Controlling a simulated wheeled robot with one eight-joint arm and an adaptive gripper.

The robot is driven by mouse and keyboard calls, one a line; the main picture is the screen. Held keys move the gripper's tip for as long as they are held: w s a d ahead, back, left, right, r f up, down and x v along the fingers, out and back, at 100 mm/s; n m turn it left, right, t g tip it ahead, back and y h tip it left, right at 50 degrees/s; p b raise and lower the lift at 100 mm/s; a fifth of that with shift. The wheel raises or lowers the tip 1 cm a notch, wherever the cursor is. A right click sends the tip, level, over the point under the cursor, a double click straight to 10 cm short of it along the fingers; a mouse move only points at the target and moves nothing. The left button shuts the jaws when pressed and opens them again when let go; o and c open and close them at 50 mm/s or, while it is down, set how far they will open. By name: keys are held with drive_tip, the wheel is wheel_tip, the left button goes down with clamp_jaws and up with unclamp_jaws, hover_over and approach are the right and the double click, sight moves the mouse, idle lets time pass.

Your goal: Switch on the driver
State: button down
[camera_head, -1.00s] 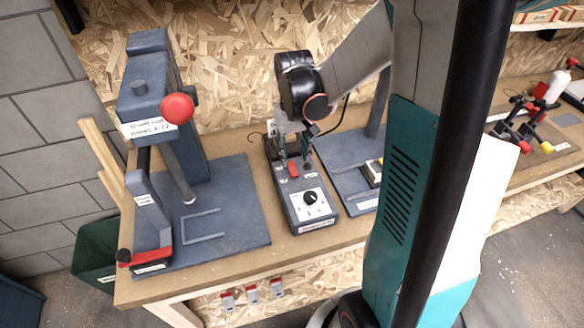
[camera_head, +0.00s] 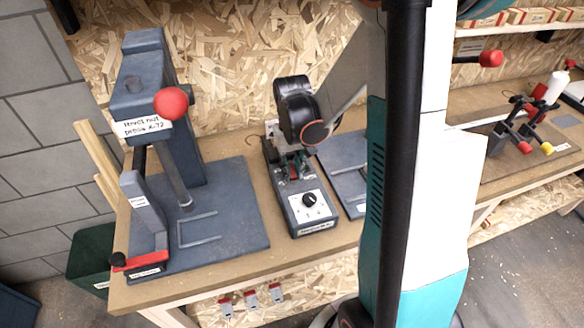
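The driver unit is a dark grey box (camera_head: 314,221) on the bench, with a white dial plate and a black knob (camera_head: 309,200) at its front. A small red switch (camera_head: 293,171) sits behind the dial, partly covered by my gripper. My gripper (camera_head: 292,172) is over the back part of the box, its fingers pointing down around the switch area. Whether the fingers touch the switch, and the switch's position, cannot be made out. The finger gap is too small and hidden to read.
A grey rivet nut press (camera_head: 150,100) with a red ball handle (camera_head: 171,103) stands left on a base plate (camera_head: 235,225). Another grey plate (camera_head: 342,185) lies right of the driver, partly behind my arm. Toggle clamps (camera_head: 525,120) stand far right. Wooden bench edge (camera_head: 240,268) runs in front.

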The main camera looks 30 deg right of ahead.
drive_tip(key=shift+w+g, duration=0.15)
drive_tip(key=shift+g, duration=0.45)
drive_tip(key=c, duration=1.4)
unclamp_jaws()
drive_tip(key=shift+c, duration=0.2)
drive_tip(key=shift+r, duration=0.1)
wheel_tip(320, 180, up, 12)
drive_tip(key=w, duration=0.1)
drive_tip(key=shift+w+d, duration=0.15)
drive_tip(key=shift+d, duration=0.05)
